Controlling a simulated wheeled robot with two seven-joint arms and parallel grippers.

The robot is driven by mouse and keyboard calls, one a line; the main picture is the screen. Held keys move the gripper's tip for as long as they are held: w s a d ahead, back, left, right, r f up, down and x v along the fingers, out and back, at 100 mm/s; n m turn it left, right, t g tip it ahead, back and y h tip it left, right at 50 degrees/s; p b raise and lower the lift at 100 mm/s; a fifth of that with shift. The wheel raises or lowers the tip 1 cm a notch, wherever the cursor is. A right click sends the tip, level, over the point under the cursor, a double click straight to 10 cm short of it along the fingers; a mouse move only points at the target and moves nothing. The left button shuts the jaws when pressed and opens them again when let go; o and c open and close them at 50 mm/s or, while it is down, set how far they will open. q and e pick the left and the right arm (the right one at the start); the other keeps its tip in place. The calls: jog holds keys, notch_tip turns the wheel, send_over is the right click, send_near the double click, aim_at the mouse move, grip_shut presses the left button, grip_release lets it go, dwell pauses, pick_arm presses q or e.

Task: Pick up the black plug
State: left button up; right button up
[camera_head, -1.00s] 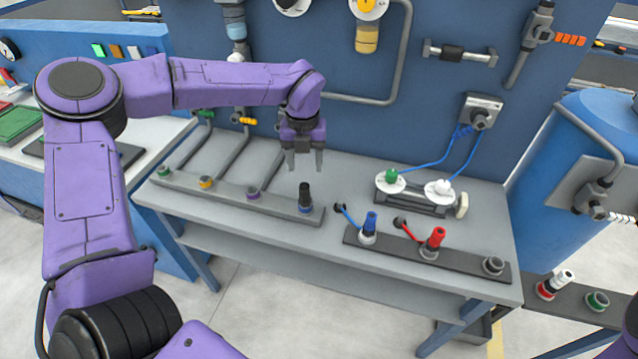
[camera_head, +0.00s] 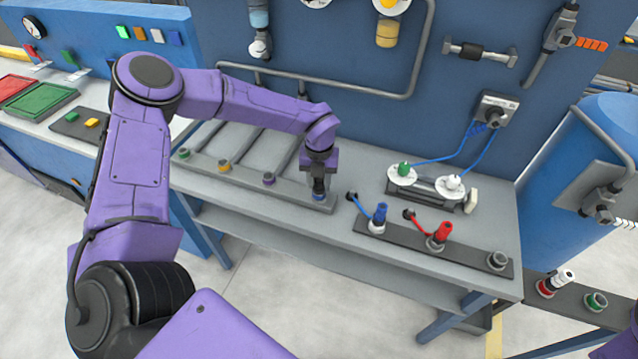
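The black plug (camera_head: 319,187) stands upright in the right end of the left dark rail (camera_head: 245,183) on the grey workbench. A blue ring shows at its foot. My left gripper (camera_head: 318,176) points straight down over the plug, with its fingers at the plug's upper part. The gripper hides the plug's top. The fingers are small and dark against the plug, so I cannot tell whether they grip it.
A second rail holds a blue plug (camera_head: 380,215), a red plug (camera_head: 441,235) and an empty socket (camera_head: 498,260) to the right. Behind it stands a fixture with a green plug (camera_head: 403,169) and a white plug (camera_head: 452,183). The blue wall panel rises behind the bench.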

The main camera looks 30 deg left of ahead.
pick_arm(q)
grip_shut()
jog(key=shift+r, duration=0.1)
jog(key=shift+w+r, duration=0.1)
jog(key=shift+r, duration=0.25)
jog(key=s+d+r+b, duration=0.2)
jog(key=s+d+r, duration=0.1)
jog(key=s+r, duration=0.3)
jog(key=s+d+r+b, duration=0.3)
jog(key=s+r, duration=0.3)
jog(key=shift+s+d+b, duration=0.3)
jog(key=shift+d, duration=0.05)
jog(key=shift+r, duration=0.15)
